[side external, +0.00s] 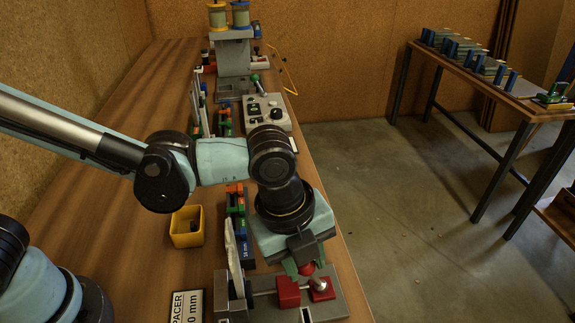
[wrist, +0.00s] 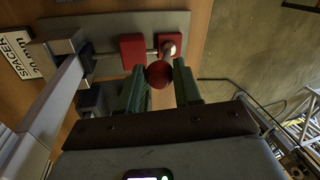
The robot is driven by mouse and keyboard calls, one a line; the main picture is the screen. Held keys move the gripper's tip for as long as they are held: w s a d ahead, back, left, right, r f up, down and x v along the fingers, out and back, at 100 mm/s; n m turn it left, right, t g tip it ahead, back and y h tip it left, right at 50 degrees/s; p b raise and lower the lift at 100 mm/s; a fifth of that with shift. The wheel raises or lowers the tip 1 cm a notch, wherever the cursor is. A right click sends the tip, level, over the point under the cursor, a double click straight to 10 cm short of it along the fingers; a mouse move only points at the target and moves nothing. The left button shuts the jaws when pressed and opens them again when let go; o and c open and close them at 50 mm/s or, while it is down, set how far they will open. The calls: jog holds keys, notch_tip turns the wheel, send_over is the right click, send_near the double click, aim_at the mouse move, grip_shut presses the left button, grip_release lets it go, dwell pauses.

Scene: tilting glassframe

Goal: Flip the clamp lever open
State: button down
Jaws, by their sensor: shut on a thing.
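The clamp fixture (side external: 338,302) is a grey base at the near end of the bench, with a metal rod and red blocks (side external: 288,291) on it. In the wrist view the red blocks (wrist: 133,49) lie at the top of the picture. The clamp lever ends in a red ball knob (wrist: 159,75). My gripper (wrist: 157,84) has its two green fingers on either side of this knob and is shut on it. In the side view my gripper (side external: 305,269) points down over the fixture. The lever's shaft is mostly hidden.
A white upright plate (side external: 231,253) stands left of the clamp. A yellow bin (side external: 187,227), a spacer sign (side external: 187,306) and coloured blocks (side external: 236,200) are on the bench. A control box (side external: 266,117) stands farther back. Open floor lies to the right.

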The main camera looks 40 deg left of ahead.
jog(key=c, duration=0.8)
grip_release()
jog(key=shift+r, duration=0.1)
jog(key=r, duration=0.4)
jog(key=s+a+r, duration=0.1)
jog(key=r, duration=0.6)
jog(key=shift+s+a+r, duration=0.35)
jog(key=shift+s, duration=0.05)
